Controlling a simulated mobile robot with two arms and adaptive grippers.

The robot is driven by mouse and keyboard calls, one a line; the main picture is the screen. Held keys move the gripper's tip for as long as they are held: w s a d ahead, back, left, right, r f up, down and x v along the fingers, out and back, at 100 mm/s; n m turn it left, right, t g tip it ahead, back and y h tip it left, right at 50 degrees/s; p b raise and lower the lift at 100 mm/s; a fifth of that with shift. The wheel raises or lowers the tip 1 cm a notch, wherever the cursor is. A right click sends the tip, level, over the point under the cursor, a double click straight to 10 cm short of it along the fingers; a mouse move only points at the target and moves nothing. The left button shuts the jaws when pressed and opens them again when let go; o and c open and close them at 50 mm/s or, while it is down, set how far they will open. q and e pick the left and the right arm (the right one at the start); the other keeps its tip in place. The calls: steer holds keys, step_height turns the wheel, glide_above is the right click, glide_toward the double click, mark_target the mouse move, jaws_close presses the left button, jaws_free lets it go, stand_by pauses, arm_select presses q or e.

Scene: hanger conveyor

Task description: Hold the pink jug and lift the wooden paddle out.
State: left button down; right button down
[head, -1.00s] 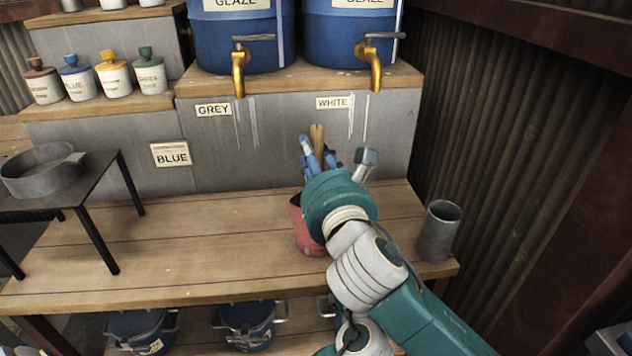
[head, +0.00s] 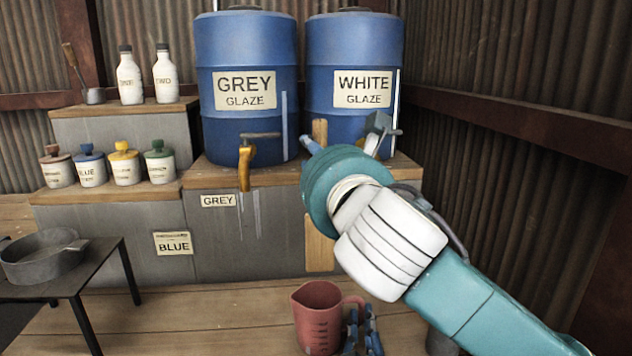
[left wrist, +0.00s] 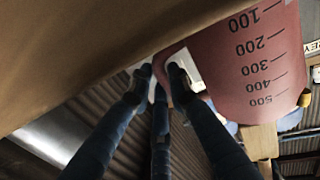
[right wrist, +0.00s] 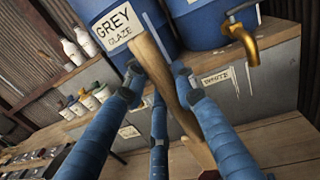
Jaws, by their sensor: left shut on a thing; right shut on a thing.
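The pink jug (head: 316,318) stands upright on the wooden bench, its handle to the right. My left gripper (head: 362,322) is shut on that handle; the left wrist view shows the fingers (left wrist: 160,72) around it beside the jug's measuring marks (left wrist: 255,55). The wooden paddle (head: 318,242) hangs upright, its lower end just above the jug's rim in the head view. My right gripper (right wrist: 158,82) is shut on the paddle's shaft (right wrist: 165,68). In the head view, my right wrist hides most of that grip and the paddle's middle.
Blue glaze barrels (head: 246,50) with a brass tap (head: 244,165) stand behind the paddle. Lidded jars (head: 124,168) stand on a step at left. A metal pan (head: 40,258) sits on a dark stand (head: 95,262). The bench (head: 215,310) left of the jug is clear.

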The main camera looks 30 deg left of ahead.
arm_select(q)
steer(key=shift+f, duration=0.1)
steer(key=c, duration=1.5)
jaws_free()
steer(key=shift+c, duration=0.2)
steer(key=v, duration=1.2)
